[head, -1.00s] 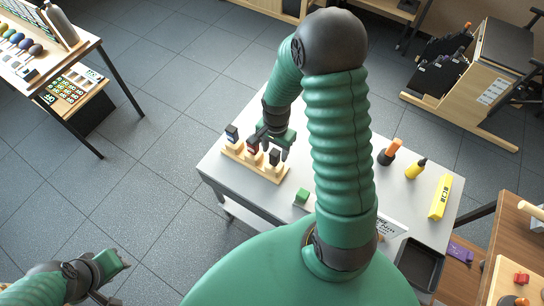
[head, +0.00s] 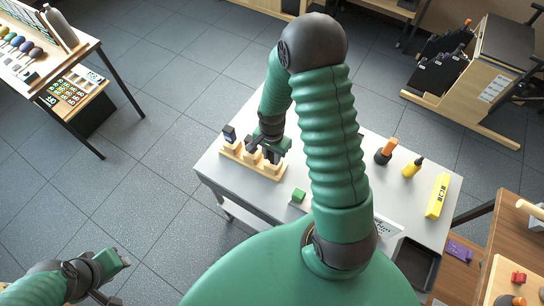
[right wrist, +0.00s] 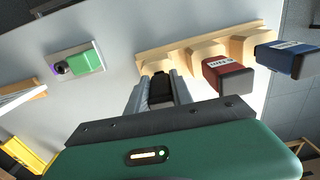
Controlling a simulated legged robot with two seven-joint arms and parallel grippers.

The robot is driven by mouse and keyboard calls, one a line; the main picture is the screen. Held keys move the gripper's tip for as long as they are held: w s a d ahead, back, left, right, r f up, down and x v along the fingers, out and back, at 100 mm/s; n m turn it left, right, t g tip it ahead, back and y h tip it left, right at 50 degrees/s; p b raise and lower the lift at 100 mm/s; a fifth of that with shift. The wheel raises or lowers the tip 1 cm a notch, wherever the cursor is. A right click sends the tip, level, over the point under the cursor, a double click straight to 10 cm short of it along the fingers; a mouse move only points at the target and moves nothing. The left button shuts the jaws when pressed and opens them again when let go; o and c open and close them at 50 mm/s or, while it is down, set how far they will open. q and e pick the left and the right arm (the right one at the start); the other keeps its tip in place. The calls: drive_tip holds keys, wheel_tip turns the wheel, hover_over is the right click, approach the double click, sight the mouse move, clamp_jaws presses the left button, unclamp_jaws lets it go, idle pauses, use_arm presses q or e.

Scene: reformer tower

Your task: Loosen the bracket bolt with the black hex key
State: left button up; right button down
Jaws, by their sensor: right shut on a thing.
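A pale wooden rack (head: 240,159) stands at the left of the grey table and also shows in the right wrist view (right wrist: 195,46). My right gripper (head: 272,155) is at the rack's right end, shut on the black hex key (right wrist: 160,88), whose dark handle shows between the fingers. Its shaft is hidden. I cannot tell whether it has left its wooden seat. The red key (right wrist: 229,76) and blue key (right wrist: 287,58) stand beside it. A green block (right wrist: 89,62) sits on a small grey plate with a dark round part, perhaps the bolt. My left gripper (head: 124,260) is low left, away from the table.
An orange-topped tool (head: 386,151), a yellow bottle (head: 412,168) and a yellow box (head: 438,196) stand on the table's right side. A white sign (head: 388,229) is at its front. The table's middle is partly behind my right arm. A separate wooden table (head: 520,240) is at right.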

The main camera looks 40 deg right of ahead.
sight(271, 160)
drive_tip(key=shift+a, duration=0.35)
drive_tip(key=shift+w+r, duration=0.1)
drive_tip(key=shift+r, duration=0.15)
wheel_tip(271, 160, up, 10)
drive_tip(key=shift+f, duration=0.25)
drive_tip(key=c, duration=1.9)
unclamp_jaws()
clamp_jaws()
